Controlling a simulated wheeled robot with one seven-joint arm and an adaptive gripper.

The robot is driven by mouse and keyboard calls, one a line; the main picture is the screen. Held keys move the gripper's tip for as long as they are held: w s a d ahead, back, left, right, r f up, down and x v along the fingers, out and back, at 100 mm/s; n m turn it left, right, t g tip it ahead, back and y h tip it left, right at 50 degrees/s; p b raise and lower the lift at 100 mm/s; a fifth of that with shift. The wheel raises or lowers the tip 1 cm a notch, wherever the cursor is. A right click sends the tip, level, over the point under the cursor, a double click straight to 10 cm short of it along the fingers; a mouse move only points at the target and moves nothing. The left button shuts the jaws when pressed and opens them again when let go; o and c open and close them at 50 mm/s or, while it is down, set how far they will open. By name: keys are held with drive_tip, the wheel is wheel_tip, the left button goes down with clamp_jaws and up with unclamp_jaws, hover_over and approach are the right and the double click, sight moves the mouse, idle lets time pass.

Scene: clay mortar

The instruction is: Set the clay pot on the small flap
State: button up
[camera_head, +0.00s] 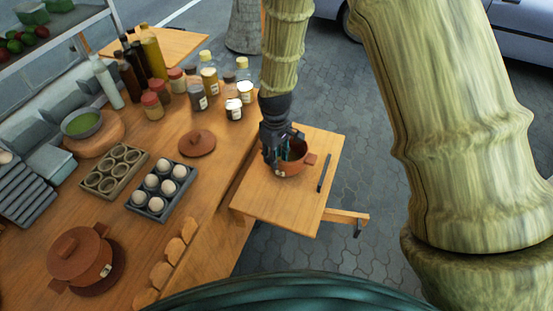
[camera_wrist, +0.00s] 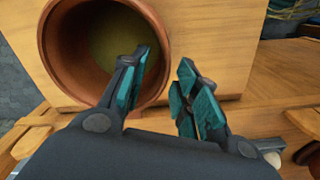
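The brown clay pot (camera_head: 294,168), lidless with a side handle and a small label, stands upright on the small wooden flap (camera_head: 265,203). My gripper (camera_head: 281,150) points down at the pot's left rim, and its fingers partly hide that rim. In the wrist view, the pot's round opening (camera_wrist: 88,45) is at upper left. The gripper fingers (camera_wrist: 160,80) are spread with a gap: one overlaps the opening, the other is outside the rim. I cannot tell whether either finger touches the pot. The flap also shows in the wrist view (camera_wrist: 215,40).
A dark rod-like strip (camera_head: 326,172) is on the flap's right side. On the main table are a loose clay lid (camera_head: 198,142), an egg tray (camera_head: 155,212), a lidded pot (camera_head: 78,255) and several jars (camera_head: 197,97). A bracket (camera_head: 345,215) juts out beyond the flap.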

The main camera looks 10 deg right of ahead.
wheel_tip(320, 180, up, 10)
drive_tip(key=b, duration=0.2)
drive_tip(key=shift+r, duration=0.25)
